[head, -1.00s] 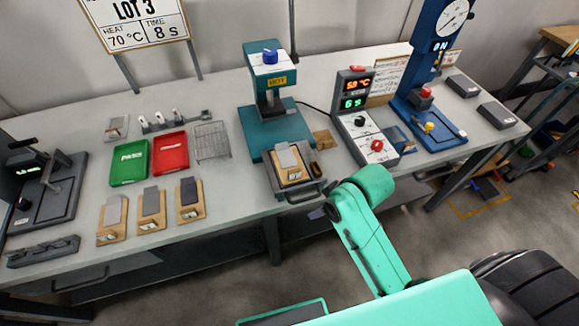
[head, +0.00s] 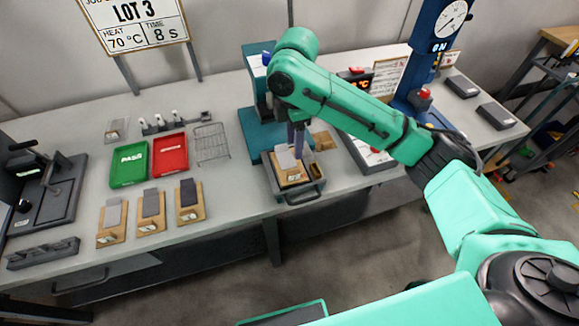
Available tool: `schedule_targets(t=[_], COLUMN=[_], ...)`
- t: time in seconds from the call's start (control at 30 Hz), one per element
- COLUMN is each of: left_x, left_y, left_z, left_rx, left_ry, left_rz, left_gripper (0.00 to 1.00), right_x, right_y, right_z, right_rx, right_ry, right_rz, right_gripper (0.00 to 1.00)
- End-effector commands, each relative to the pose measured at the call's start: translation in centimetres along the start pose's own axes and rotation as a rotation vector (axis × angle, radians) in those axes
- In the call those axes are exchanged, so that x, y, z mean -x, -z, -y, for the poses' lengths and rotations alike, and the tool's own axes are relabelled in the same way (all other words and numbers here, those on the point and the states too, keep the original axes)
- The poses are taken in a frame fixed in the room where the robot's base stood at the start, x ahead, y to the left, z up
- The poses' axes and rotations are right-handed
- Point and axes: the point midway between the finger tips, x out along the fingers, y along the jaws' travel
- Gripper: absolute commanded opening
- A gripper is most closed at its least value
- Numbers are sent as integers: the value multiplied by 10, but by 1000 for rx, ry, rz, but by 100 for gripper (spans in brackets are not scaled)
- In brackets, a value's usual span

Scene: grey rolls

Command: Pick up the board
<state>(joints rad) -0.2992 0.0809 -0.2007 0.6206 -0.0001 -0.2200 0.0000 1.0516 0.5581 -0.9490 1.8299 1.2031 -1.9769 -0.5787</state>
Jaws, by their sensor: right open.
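A wooden board (head: 293,178) with a grey piece on it lies in the pulled-out tray (head: 284,195) of the teal press. My right gripper (head: 297,152) points down just above the board's far part, with its jaws open. The arm and gripper hide much of the press and part of the board. I cannot tell whether the fingers touch it. Three similar wooden boards with grey pieces stand in a row at the left: a left one (head: 111,222), a middle one (head: 151,210) and a right one (head: 189,201). My left gripper is not in view.
A green tray (head: 129,165), a red tray (head: 170,155) and a wire rack (head: 211,143) sit on the bench left of the press (head: 250,128). A control box (head: 366,152) stands at its right, partly behind my arm. Bare bench lies around the left boards.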

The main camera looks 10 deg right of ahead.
Motion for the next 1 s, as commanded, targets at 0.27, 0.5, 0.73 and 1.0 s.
schedule_targets(t=[0.27, 0.5, 0.73, 1.0], left_x=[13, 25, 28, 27], left_y=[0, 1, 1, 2], left_z=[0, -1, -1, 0], left_rx=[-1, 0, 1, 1], left_ry=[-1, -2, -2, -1], left_rz=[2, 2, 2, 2], left_gripper=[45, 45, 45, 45], right_x=[-67, -102, -131, -131], right_y=[1, 1, 2, 2], right_z=[1, -2, -3, -3], right_rx=[-2, -3, 0, -1], right_ry=[2, 2, -4, -4], right_rz=[-1, -2, -2, -3], right_gripper=[52, 52, 52, 3])
